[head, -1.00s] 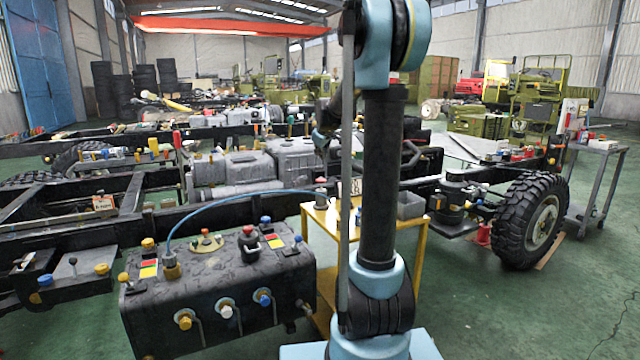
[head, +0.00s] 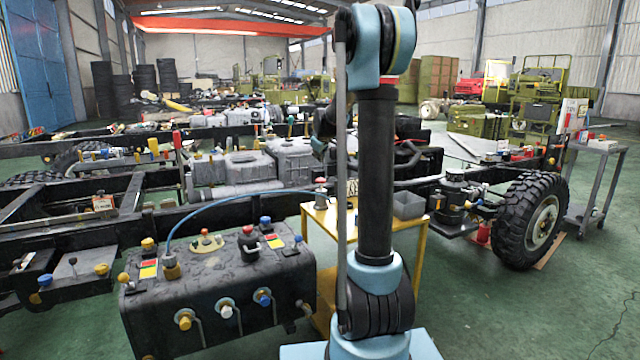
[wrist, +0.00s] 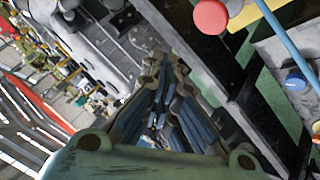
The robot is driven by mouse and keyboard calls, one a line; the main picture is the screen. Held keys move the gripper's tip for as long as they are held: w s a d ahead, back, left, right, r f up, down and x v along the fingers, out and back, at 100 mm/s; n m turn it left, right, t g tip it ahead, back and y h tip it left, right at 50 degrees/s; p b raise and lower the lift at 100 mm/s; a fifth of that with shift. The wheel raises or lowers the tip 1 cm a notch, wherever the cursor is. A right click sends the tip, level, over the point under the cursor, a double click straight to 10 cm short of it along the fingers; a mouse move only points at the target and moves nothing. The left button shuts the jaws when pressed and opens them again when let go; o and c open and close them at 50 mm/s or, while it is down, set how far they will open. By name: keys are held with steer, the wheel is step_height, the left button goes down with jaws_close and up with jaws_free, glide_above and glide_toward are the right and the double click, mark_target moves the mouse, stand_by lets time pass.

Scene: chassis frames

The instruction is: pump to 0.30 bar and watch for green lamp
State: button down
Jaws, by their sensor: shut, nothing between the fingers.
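A dark tank (head: 215,285) stands at the front left, with coloured caps, levers and two red-yellow-green plates (head: 148,268) on it. A thin blue hose (head: 235,196) arcs from a brass fitting (head: 171,268) on the tank to a small red-topped device (head: 320,184), apparently the pump, on a yellow cart (head: 322,226). A small white marked panel (head: 352,188) stands beside it, partly behind my arm. No lit green lamp can be made out, and no pressure reading is legible. My gripper (wrist: 163,62) is shut and empty, apart from the red knob (wrist: 210,17) in the wrist view.
A grey bin (head: 408,206) sits on the cart's right side. Dark chassis rails (head: 90,225) run behind the tank, with a large wheel (head: 535,220) at right. A grey trolley (head: 597,180) stands at far right. Green floor (head: 490,315) is clear at front right.

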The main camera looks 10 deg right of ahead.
mark_target(319, 179)
steer(key=shift+f, duration=3.15)
steer(key=shift+f, duration=1.55)
stand_by(0.5)
steer(key=shift+r, duration=1.6)
steer(key=shift+r, duration=2.5)
